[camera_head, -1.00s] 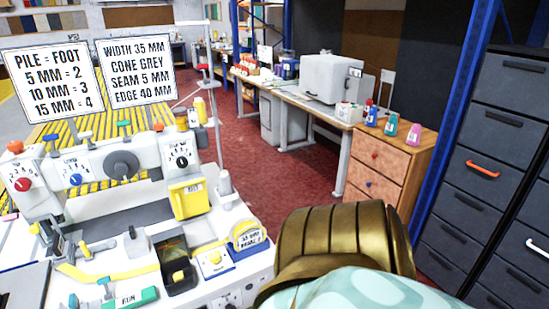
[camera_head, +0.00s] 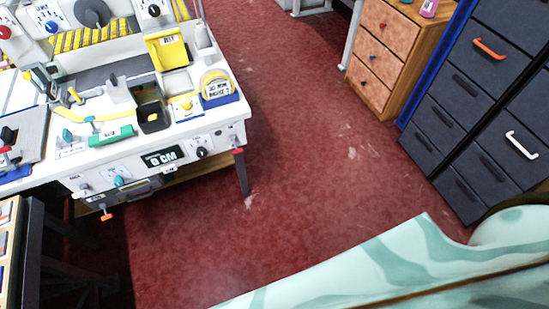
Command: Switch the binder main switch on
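The white binder machine and its bench (camera_head: 225,114) fill the left of the head view. Its front panel carries a dark display reading "0 CM" (camera_head: 162,157), a teal knob (camera_head: 120,181), a black dial (camera_head: 201,152) and small lever-like parts at the left (camera_head: 84,188). An orange knob (camera_head: 106,216) hangs below the panel and a small red part (camera_head: 238,151) sits at its right corner. I cannot tell which control is the main switch, or its position. Neither gripper is in view; only a teal-patterned part of mine crosses the bottom right.
Red carpet (camera_head: 300,170) lies open between the bench and the wooden drawer unit (camera_head: 392,55). A dark bench leg (camera_head: 242,175) stands at the right corner. A dark-framed stand (camera_head: 30,250) is at lower left.

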